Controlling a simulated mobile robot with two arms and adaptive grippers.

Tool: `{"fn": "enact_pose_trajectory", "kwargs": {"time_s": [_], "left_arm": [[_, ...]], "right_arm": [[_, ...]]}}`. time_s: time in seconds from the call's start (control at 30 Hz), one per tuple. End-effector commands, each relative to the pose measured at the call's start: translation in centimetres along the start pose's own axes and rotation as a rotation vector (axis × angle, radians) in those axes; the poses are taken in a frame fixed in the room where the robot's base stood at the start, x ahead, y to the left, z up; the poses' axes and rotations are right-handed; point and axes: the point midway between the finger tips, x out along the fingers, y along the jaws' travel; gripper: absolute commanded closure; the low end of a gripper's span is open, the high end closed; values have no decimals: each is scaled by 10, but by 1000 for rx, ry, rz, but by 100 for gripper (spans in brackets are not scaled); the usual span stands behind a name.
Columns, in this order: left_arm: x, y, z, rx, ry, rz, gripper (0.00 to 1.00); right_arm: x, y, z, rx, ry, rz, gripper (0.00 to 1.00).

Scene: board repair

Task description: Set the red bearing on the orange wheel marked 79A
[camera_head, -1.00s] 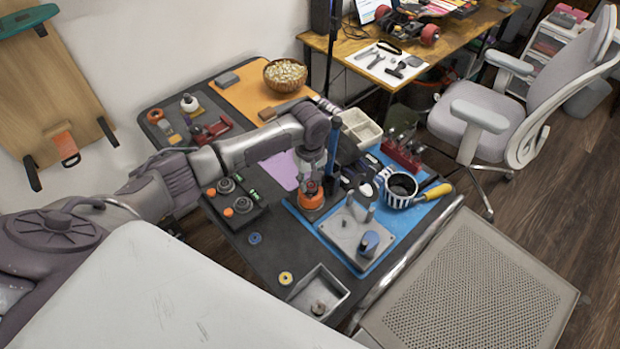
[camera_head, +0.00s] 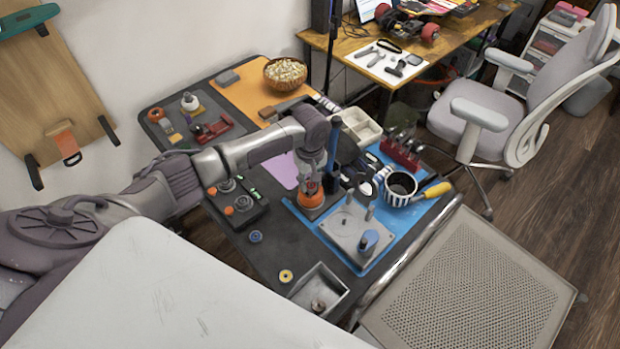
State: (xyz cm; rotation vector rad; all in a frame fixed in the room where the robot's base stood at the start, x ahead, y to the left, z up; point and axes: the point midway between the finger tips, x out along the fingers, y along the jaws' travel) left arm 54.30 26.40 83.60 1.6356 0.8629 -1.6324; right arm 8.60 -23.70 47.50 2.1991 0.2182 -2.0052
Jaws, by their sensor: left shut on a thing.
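An orange wheel (camera_head: 312,201) sits on a dark base at the left edge of the blue mat (camera_head: 399,221). My left gripper (camera_head: 311,187) points down right over this wheel, its tips at the top of the wheel. It is shut on a small reddish thing, which looks like the red bearing; the fingers hide most of it. I cannot tell whether it touches the wheel. The marking 79A is too small to read. My right gripper is not in view.
A metal plate with posts (camera_head: 350,232) stands close right of the wheel. A grey tray (camera_head: 335,288), a yellow ring (camera_head: 286,276) and a blue ring (camera_head: 256,237) are nearer. A striped cup (camera_head: 400,188) and a red rack (camera_head: 401,152) stand to the right.

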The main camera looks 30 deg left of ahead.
Motion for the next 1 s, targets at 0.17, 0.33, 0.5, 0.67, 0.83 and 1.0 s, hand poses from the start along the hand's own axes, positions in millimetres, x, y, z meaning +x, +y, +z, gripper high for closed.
{"fn": "enact_pose_trajectory", "kwargs": {"time_s": [0.17, 0.33, 0.5, 0.67, 0.83, 1.0], "left_arm": [[2, 0, 0, 0, 1, 1, 99], [2, 0, 0, 0, 1, 1, 99], [2, 0, 0, 0, 1, 0, 99], [2, 0, 0, 0, 0, 0, 99], [4, -1, 0, 0, -1, -1, 99], [6, 0, 0, 1, 0, 0, 99]], "right_arm": [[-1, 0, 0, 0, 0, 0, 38], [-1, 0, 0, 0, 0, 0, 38], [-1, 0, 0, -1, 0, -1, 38], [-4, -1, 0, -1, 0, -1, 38], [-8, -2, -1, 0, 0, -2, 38], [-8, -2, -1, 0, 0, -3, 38]]}}
